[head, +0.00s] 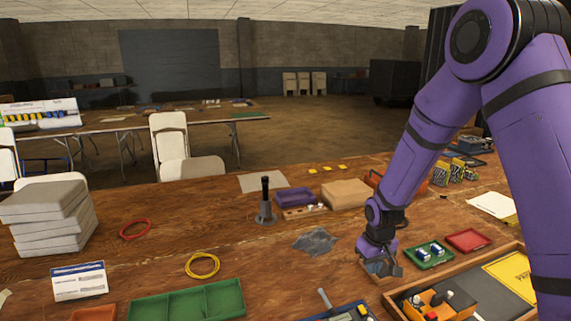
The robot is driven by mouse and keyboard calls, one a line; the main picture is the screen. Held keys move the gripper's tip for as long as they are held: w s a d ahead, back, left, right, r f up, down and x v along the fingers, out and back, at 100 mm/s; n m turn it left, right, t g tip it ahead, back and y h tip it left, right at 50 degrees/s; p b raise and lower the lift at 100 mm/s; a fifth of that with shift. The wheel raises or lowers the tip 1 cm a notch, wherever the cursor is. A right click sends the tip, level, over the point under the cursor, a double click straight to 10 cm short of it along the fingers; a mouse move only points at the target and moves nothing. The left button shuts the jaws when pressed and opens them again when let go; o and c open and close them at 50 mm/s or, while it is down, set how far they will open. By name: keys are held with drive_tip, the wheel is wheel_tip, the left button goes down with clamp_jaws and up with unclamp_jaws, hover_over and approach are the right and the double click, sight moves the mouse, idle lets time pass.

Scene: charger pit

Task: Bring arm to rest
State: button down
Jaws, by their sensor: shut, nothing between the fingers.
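My purple arm reaches in from the right side of the head view and bends down over the wooden table (270,255). My gripper (385,268) is at the end of it, low over the table, just left of a green tray (447,262) with small white and blue items in it. The gripper points downward and is shut with nothing in it. The fingertips are small and dark, and I cannot tell whether they touch the table.
A wooden-framed box (392,307) stands front right, near my arm. A green compartment tray (187,306), yellow cable coil (202,265), red ring (135,229), dark upright tool (265,203), purple bin (295,197) and grey cloth (315,241) lie leftward. Bare wood lies between them.

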drive_tip(key=s+d+r+m+t, duration=0.15)
drive_tip(key=s+r, duration=0.25)
drive_tip(key=r, duration=0.7)
drive_tip(key=s+d+r+t, duration=0.15)
drive_tip(key=s+r, duration=0.35)
drive_tip(key=r, duration=0.6)
drive_tip(key=s+d+r+m, duration=0.1)
drive_tip(key=s+r, duration=0.5)
drive_tip(key=s, duration=0.4)
drive_tip(key=s+d+r+t, duration=0.1)
drive_tip(key=s+d+r, duration=0.1)
drive_tip(key=s+r, duration=0.4)
drive_tip(key=s, duration=0.4)
drive_tip(key=shift+s+m+t, duration=0.15)
drive_tip(key=shift+m+t, duration=0.15)
drive_tip(key=shift+m, duration=0.05)
drive_tip(key=shift+a, duration=0.1)
